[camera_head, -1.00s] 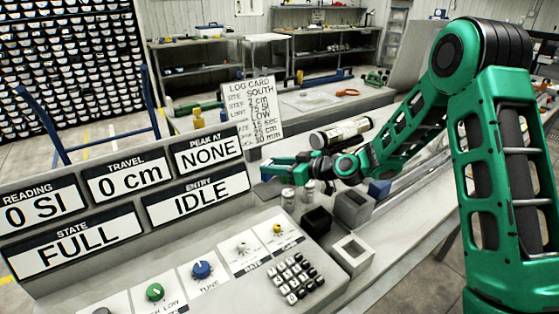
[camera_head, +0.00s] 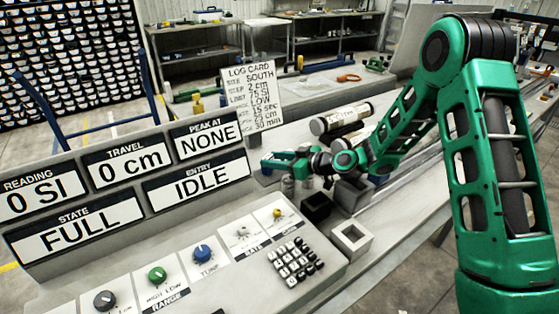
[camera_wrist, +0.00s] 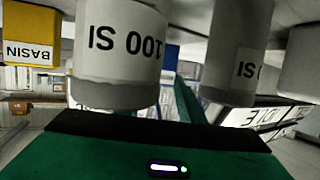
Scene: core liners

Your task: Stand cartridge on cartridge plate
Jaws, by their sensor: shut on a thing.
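My gripper (camera_head: 285,164) is low over the bench behind the console, beside two small pale cylinders. The wrist view is upside down. In it, a pale cylinder labelled 100 SI (camera_wrist: 122,40) hangs close in front of my green gripper body. It appears to be the thing held, though the finger contact is hidden. A second cylinder (camera_wrist: 236,45), its label partly cut off and ending in SI, stands to its right, apart from it. In the head view the cylinders (camera_head: 288,187) are too small to tell apart. I cannot make out the cartridge plate.
A black open box (camera_head: 316,206), a white open box (camera_head: 352,238) and a grey box (camera_head: 351,194) stand near my gripper. A large cylinder (camera_head: 341,118) lies behind it. The console (camera_head: 225,280) is in front. A yellow BASIN block (camera_wrist: 30,30) shows in the wrist view.

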